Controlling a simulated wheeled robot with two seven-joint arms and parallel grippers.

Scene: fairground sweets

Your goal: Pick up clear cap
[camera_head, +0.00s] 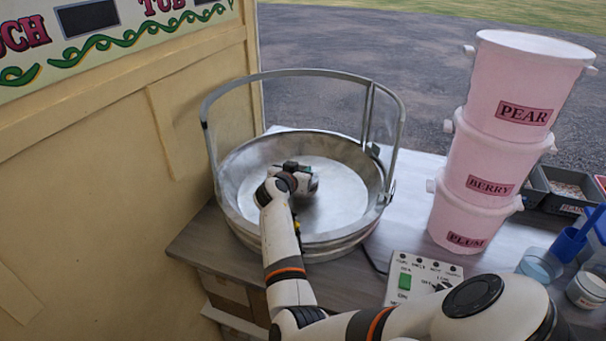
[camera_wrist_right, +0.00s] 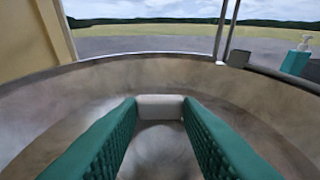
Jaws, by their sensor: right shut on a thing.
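My right gripper (camera_head: 299,177) reaches down inside the round metal bowl (camera_head: 340,190), left of its middle; my wrist hides its fingertips in the head view. In the right wrist view, its two green ridged fingers (camera_wrist_right: 160,104) are shut on a small pale grey piece, which I take for the clear cap (camera_wrist_right: 160,113). A rounded, dull grey shape shows below it between the fingers. I cannot tell whether the cap touches what lies under it. The cap cannot be made out in the head view. My left gripper is not in view.
A clear guard with a metal rim (camera_head: 395,130) rises around the bowl. A stack of pink tubs (camera_head: 490,150) stands right of it. A control box (camera_head: 420,278) sits in front. A blue scoop (camera_head: 568,243) and jars are at the right. A cream panel (camera_head: 110,200) borders the left.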

